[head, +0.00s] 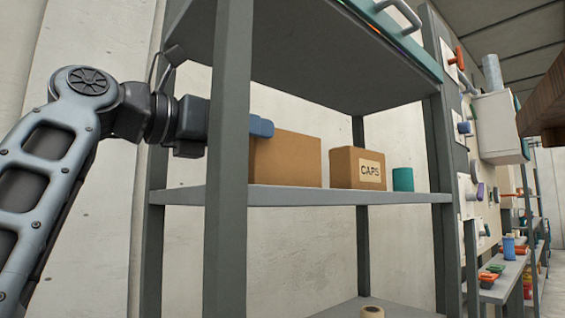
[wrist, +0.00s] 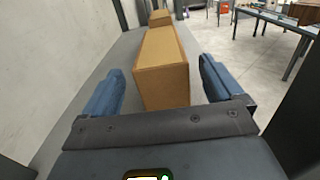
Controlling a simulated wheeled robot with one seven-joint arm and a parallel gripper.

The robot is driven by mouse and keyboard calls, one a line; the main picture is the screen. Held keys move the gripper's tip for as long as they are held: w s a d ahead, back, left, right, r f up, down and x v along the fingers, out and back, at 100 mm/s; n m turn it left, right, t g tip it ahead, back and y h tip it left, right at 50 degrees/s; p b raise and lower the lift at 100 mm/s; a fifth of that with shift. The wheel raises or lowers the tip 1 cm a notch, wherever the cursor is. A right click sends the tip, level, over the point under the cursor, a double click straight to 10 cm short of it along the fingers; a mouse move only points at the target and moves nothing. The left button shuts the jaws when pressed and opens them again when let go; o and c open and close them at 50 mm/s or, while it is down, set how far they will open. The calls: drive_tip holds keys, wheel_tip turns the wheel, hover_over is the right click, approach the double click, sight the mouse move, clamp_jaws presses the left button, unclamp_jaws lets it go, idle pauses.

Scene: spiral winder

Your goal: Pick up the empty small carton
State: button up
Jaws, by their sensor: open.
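A plain brown carton (head: 290,160) stands upright on the grey middle shelf (head: 390,198), partly hidden behind the front post. In the wrist view the carton (wrist: 162,85) is a long box with a closed-looking top; whether it is empty cannot be seen. My gripper (head: 262,127) reaches in past the post at the carton's left end, near its top. In the wrist view my gripper (wrist: 161,68) is open, with one blue finger on each side of the carton and a visible gap on both sides. Nothing is held.
The front post (head: 228,150) is close to my arm. The upper shelf (head: 320,60) hangs above. A tan roll (head: 371,312) lies lower down.

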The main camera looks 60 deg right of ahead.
sight(262, 141)
drive_tip(key=x, duration=0.4)
drive_tip(key=shift+s+d+f, duration=0.15)
drive_tip(key=shift+d+f, duration=0.1)
drive_tip(key=shift+c, duration=0.2)
drive_tip(key=c, duration=1.2)
